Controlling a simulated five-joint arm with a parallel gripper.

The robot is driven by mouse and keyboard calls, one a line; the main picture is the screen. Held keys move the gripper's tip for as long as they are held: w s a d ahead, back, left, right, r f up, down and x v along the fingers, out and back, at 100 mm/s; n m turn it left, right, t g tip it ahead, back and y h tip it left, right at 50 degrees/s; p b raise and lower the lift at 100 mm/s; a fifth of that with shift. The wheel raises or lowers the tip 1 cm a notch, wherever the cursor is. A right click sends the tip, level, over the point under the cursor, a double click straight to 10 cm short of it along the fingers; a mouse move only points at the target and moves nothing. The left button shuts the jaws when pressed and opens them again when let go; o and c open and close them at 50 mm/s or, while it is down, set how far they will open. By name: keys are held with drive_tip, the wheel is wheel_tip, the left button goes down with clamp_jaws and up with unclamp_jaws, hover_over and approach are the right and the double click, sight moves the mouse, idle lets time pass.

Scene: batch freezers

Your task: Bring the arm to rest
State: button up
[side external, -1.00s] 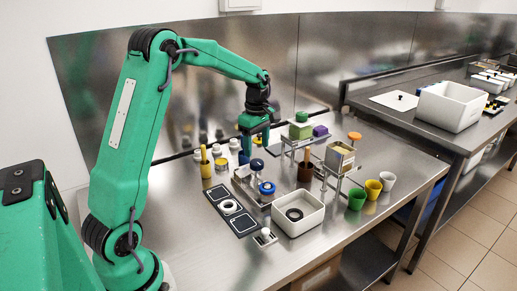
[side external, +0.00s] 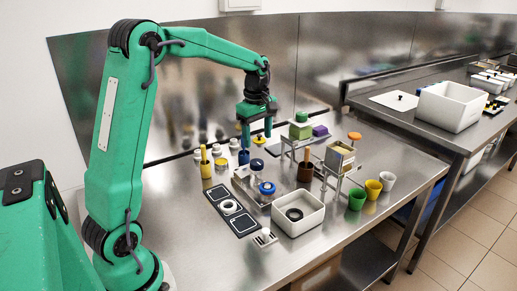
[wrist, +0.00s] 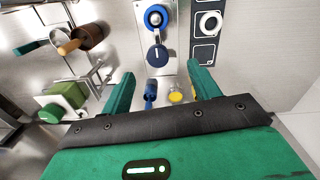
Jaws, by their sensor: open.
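My green gripper (side external: 256,143) hangs above the metal bench, fingers pointing down and spread apart. In the wrist view its two fingers (wrist: 162,75) also stand apart with nothing held between them. A yellow-topped item (side external: 259,139) shows behind the gap between the fingers. In the wrist view a blue item (wrist: 150,92) and a yellow round item (wrist: 176,96) lie beyond the gripper. My arm is bent, with its elbow high at the left. The gripper appears clear of the objects around it.
A blue-topped fixture (side external: 266,188), a white bin (side external: 298,223) with a dark ring inside, and a brown pot (side external: 305,172) stand in front. Green, yellow and white cups (side external: 373,188) are at the right. A steel wall (side external: 200,80) rises behind.

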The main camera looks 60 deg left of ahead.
drive_tip(key=s+d+r+m+t, duration=0.3)
drive_tip(key=s+d+r+m, duration=0.4)
drive_tip(key=s+d+m, duration=0.25)
drive_tip(key=s+d+f+m+t, duration=0.2)
drive_tip(key=s+d+m, duration=0.5)
drive_tip(key=s+m, duration=0.3)
drive_tip(key=shift+s+d, duration=0.15)
drive_tip(key=shift+s, duration=0.6)
